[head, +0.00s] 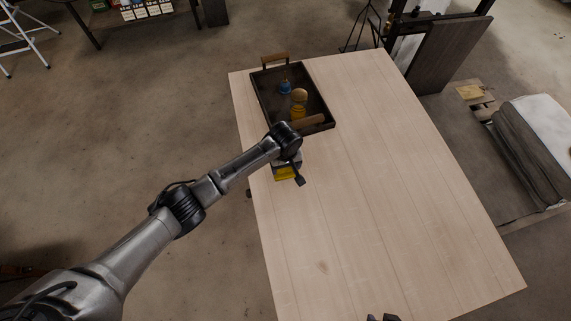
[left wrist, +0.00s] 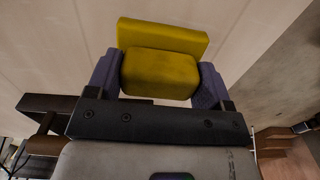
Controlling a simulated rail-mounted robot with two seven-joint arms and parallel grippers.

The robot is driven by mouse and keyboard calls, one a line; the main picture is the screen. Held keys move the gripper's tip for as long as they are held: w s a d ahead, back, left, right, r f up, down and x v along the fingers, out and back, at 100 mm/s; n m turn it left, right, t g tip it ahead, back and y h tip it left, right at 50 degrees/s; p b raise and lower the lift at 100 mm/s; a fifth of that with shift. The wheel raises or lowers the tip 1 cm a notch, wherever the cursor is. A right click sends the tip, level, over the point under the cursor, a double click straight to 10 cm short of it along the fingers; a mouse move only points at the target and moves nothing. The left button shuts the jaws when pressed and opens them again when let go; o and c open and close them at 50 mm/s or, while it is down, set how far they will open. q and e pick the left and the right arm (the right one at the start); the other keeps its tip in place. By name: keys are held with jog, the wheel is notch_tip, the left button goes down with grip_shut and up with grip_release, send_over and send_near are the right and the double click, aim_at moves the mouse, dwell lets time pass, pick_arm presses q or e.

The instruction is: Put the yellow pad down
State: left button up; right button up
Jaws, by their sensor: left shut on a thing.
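The yellow pad (left wrist: 161,72) is between the two blue-purple fingers of my left gripper (left wrist: 160,82) in the left wrist view. It has a block part in the grip and a wider slab beyond it. In the head view the yellow pad (head: 286,173) shows under my left gripper (head: 288,167), over the left side of the wooden table (head: 370,190), just nearer than the tray. The gripper is shut on it. I cannot tell whether the pad touches the table. Dark tips at the bottom edge of the head view seem to be my right gripper (head: 383,318), mostly cut off.
A dark tray (head: 268,97) with wooden handles stands at the table's far left. It holds a blue item (head: 285,87) and an amber item with a round wooden top (head: 299,97). The table's middle and right are clear. Its left edge is close to my left gripper.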

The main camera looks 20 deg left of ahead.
pick_arm(q)
jog(key=shift+f, duration=0.15)
jog(key=o, duration=0.9)
notch_tip(320, 180, up, 11)
jog(key=shift+r, duration=0.75)
